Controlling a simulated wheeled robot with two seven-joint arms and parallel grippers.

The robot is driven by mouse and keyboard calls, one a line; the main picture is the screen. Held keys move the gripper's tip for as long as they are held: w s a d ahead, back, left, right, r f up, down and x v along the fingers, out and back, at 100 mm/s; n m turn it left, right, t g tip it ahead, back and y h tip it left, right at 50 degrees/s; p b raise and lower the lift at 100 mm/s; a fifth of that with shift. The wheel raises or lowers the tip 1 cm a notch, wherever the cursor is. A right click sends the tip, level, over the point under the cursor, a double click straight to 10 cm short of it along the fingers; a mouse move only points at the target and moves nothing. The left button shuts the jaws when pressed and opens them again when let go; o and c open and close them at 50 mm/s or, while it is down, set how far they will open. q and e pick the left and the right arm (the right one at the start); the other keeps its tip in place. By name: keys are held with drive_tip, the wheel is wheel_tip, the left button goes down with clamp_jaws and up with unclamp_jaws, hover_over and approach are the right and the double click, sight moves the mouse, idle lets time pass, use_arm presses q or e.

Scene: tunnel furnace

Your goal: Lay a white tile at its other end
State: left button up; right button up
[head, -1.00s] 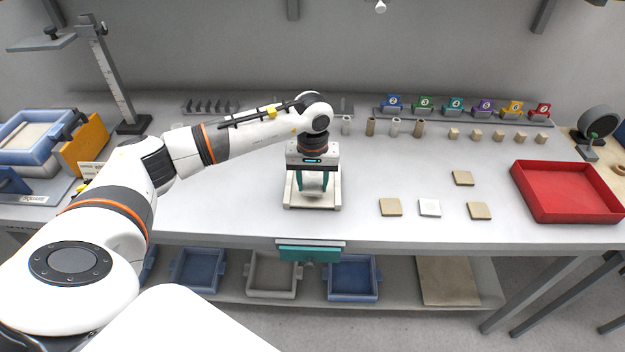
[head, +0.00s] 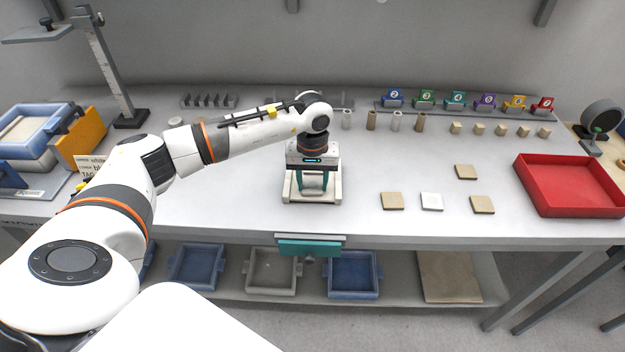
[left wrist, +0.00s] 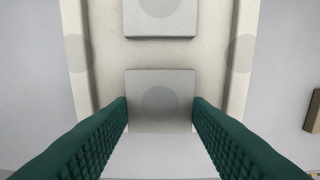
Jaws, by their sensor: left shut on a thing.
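My left gripper (head: 313,182) points straight down over a cream tray-like frame (head: 290,198) on the bench. In the left wrist view its green fingers (left wrist: 160,112) are shut on the sides of a pale square tile (left wrist: 160,88) with a round mark. The tile lies over the floor of the frame (left wrist: 105,70), between its two raised sides; I cannot tell whether it touches the floor. Another pale tile (left wrist: 160,15) lies further up the frame, with a gap between them. A loose white tile (head: 431,201) lies on the bench to the right. My right gripper is not in view.
Tan tiles (head: 392,201), (head: 482,204) and (head: 466,172) lie around the loose white one. A red tray (head: 570,206) stands at the right. Small cylinders, blocks and numbered tags (head: 393,97) line the back. Blue bins (head: 196,267) sit on the lower shelf.

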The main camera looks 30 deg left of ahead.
use_arm(q)
drive_tip(key=shift+f, duration=0.2)
drive_tip(key=o, duration=1.1)
drive_tip(key=shift+c, duration=0.2)
wheel_tip(320, 180, up, 12)
drive_tip(key=b, duration=0.2)
